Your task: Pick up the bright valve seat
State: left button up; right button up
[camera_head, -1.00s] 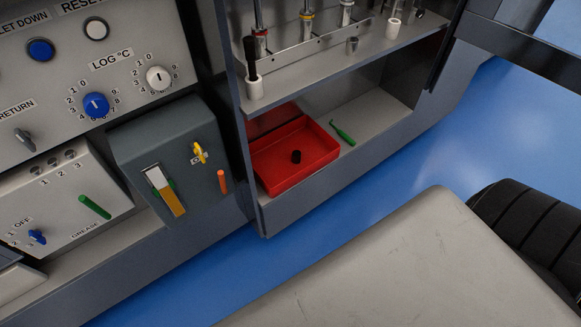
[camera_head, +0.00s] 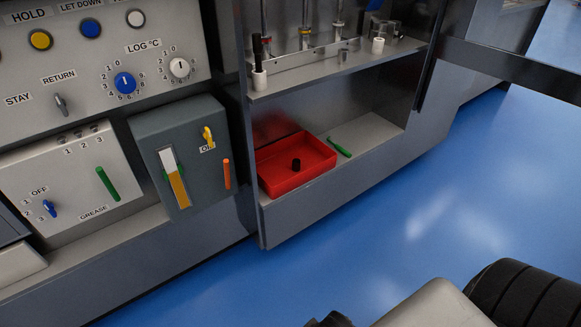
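A small grey metallic piece (camera_head: 343,56) stands on the upper shelf of the cabinet; it may be the bright valve seat, but it is too small to tell. A short black cylinder (camera_head: 296,165) stands inside the red tray (camera_head: 312,174) on the lower shelf. Neither of my grippers can be made out. A grey arm link and a black ribbed part of mine show at the bottom right, well apart from the shelves.
The upper shelf (camera_head: 300,85) holds upright rods in a rack, white collars and a shiny metal part (camera_head: 384,30). A green tool (camera_head: 340,147) lies right of the tray. Control panels with knobs (camera_head: 124,83) stand left. Blue floor (camera_head: 400,235) is clear in front.

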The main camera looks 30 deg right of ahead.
aim_at(343, 53)
jog(key=z, duration=1.3)
